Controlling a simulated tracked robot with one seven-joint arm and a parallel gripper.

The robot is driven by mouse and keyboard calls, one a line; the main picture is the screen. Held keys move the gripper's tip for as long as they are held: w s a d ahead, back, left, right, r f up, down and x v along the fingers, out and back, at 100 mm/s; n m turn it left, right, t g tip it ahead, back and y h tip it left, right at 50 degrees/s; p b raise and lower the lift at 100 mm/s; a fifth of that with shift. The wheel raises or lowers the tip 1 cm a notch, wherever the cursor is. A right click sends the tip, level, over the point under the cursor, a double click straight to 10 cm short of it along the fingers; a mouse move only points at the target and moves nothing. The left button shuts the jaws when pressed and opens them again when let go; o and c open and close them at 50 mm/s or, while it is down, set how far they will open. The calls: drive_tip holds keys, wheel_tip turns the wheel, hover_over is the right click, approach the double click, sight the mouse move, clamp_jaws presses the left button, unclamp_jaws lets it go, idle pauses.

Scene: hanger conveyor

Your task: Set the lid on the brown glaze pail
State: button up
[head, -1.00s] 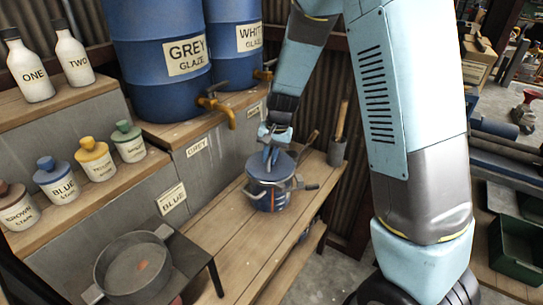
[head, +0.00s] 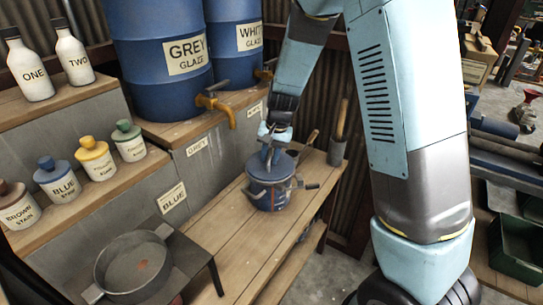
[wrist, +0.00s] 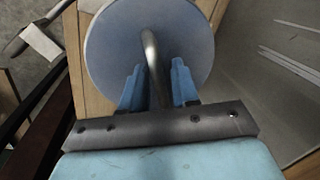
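The pail (head: 265,198) is dark blue-grey with a small orange-brown mark on its side and stands upright on the wooden bench. The round blue-grey lid (head: 284,166) lies over its mouth and looks level. In the wrist view the lid (wrist: 110,45) fills the upper middle, with its grey arched handle (wrist: 150,42) pointing up at me. My gripper (wrist: 158,68) is open, its two blue fingers on either side of the handle with gaps showing. In the head view my gripper (head: 271,142) is just above the lid. The pail's rim is mostly hidden.
A dark pan (head: 133,268) stands on a low stand at the front left. Large blue glaze barrels (head: 160,85) with taps are behind. A grey pot (head: 337,152) of tools stands at the bench's far end. The near bench top (head: 215,232) is clear.

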sight(277, 164)
drive_tip(key=shift+o, duration=0.2)
drive_tip(key=o, duration=0.5)
wheel_tip(277, 164, up, 14)
drive_tip(key=d, duration=0.2)
drive_tip(key=shift+s+d+f, duration=0.15)
drive_tip(key=shift+s+f, duration=0.05)
drive_tip(key=shift+s, duration=0.05)
